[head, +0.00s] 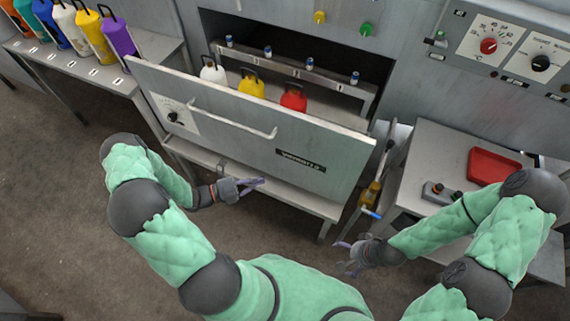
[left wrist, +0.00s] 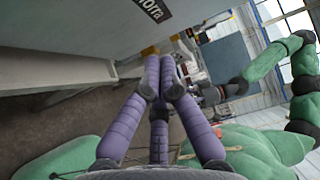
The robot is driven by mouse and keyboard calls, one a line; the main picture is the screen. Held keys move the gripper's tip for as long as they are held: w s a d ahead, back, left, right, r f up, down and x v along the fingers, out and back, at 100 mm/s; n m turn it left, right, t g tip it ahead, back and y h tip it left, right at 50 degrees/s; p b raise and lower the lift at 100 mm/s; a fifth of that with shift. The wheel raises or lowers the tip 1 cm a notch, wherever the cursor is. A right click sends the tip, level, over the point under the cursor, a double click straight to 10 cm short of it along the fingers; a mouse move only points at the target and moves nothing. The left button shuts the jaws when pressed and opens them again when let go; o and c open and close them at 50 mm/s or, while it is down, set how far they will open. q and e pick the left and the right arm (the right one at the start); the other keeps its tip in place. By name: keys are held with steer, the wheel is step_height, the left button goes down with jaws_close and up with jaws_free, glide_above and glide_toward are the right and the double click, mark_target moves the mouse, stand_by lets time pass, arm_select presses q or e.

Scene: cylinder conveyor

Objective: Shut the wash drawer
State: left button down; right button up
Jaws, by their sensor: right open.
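The wash drawer (head: 240,142) is pulled out of the grey machine, with its broad grey front toward me. Its bar handle (head: 233,122) runs across the upper part of the front. Inside stand a white bottle (head: 212,74), a yellow bottle (head: 252,87) and a red bottle (head: 294,100). My left gripper (head: 258,183) is on the near side of the drawer front, near its lower edge and below the handle; its purple fingers are together and hold nothing. They also show closed in the left wrist view (left wrist: 160,80). My right gripper (head: 345,257) is open and empty, right of the drawer.
A shelf at the left holds several coloured bottles, including a purple one (head: 119,38). At the right, a side table (head: 440,150) carries a red tray (head: 494,165). A yellow-handled tool with a blue tip (head: 371,195) hangs between table and drawer. The floor before the drawer is clear.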

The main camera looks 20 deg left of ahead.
arm_select(q)
steer(key=b, duration=0.2)
glide_toward(300, 158)
steer(key=w+d, duration=0.2)
steer(key=d, duration=0.2)
steer(key=shift+w+f, duration=0.2)
steer(key=shift+w, duration=0.55)
steer(key=shift+w, duration=0.1)
